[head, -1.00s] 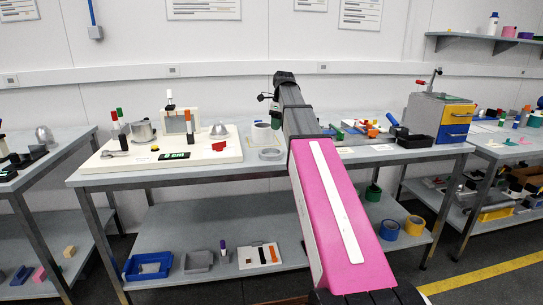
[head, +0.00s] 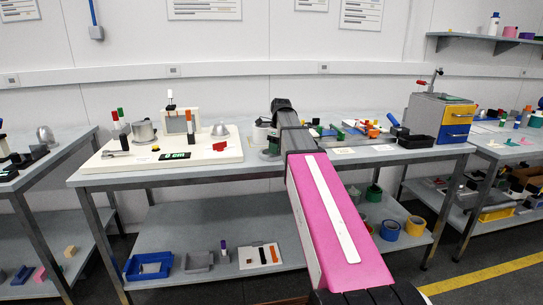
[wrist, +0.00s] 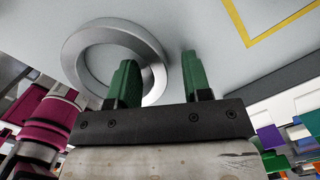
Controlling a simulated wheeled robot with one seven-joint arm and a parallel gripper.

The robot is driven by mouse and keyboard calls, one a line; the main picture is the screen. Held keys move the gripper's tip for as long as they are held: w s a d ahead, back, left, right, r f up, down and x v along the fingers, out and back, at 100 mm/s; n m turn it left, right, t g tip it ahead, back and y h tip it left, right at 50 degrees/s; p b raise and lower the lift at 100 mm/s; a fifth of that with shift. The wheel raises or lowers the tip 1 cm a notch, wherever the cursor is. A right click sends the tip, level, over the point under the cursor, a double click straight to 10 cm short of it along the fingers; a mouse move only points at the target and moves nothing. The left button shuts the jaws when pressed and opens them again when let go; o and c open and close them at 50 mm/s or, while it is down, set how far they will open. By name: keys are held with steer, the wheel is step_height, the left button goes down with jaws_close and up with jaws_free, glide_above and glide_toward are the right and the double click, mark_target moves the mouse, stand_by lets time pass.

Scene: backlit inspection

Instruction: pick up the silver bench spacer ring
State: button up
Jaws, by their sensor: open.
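The silver bench spacer ring (wrist: 73,58) lies flat on the grey bench top in the wrist view. My gripper (wrist: 158,58) is open, with two green fingers. In the picture the left finger overlaps the ring's opening and right-hand rim. The right finger stands just outside the rim, so the right-hand band lies between them. Nothing is held. I cannot tell how far the fingertips are above the bench. In the head view my gripper (head: 271,148) is down at the bench, partly behind my arm, and the ring is mostly hidden there.
A cream fixture board (head: 115,163) with a grey cylinder and a dome stands left on the bench (head: 210,172). Coloured parts and a drawer box (head: 440,118) are on the right. A yellow outline (wrist: 245,38) marks the bench.

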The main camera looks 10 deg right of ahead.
jaws_close()
stand_by(0.3)
steer(key=shift+r, duration=0.55)
step_height(320, 180, up, 2)
steer(key=shift+w+r, duration=0.1)
steer(key=shift+r, duration=0.15)
steer(key=s+a+r, duration=0.5)
steer(key=a+r, duration=0.2)
steer(key=a, duration=0.3)
steer(key=shift+s+a+r, duration=0.15)
steer(key=shift+s, duration=0.2)
